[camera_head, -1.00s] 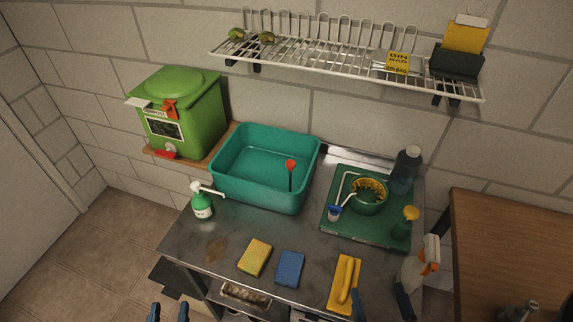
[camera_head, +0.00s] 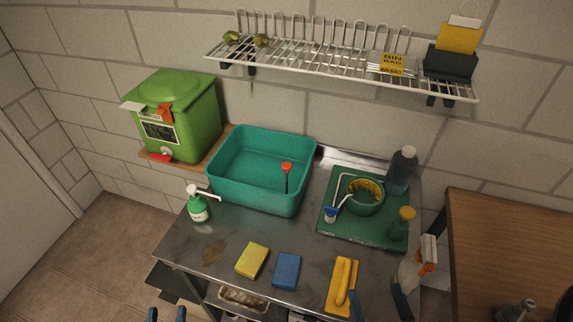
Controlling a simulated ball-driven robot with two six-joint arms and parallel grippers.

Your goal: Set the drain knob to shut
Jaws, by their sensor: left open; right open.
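A red knob (camera_head: 287,166) on a thin dark stem stands inside the teal basin (camera_head: 262,199), near its right side. I take it for the drain knob; its setting cannot be read from here. The basin sits on the metal counter at the back. My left gripper (camera_head: 167,314) shows only its blue fingertips at the bottom edge, apart and empty, in front of the counter and far from the knob. My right gripper (camera_head: 378,303) is open, its blue fingertips near the counter's front right, beside the yellow-handled tool (camera_head: 343,286). It is also far from the knob.
A green bin (camera_head: 184,119) stands left of the basin, and a soap pump (camera_head: 198,206) in front of it. Yellow (camera_head: 252,260) and blue (camera_head: 287,270) sponges lie at the front. A green tray (camera_head: 342,235) with a bowl is right. A wire rack (camera_head: 320,60) hangs above.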

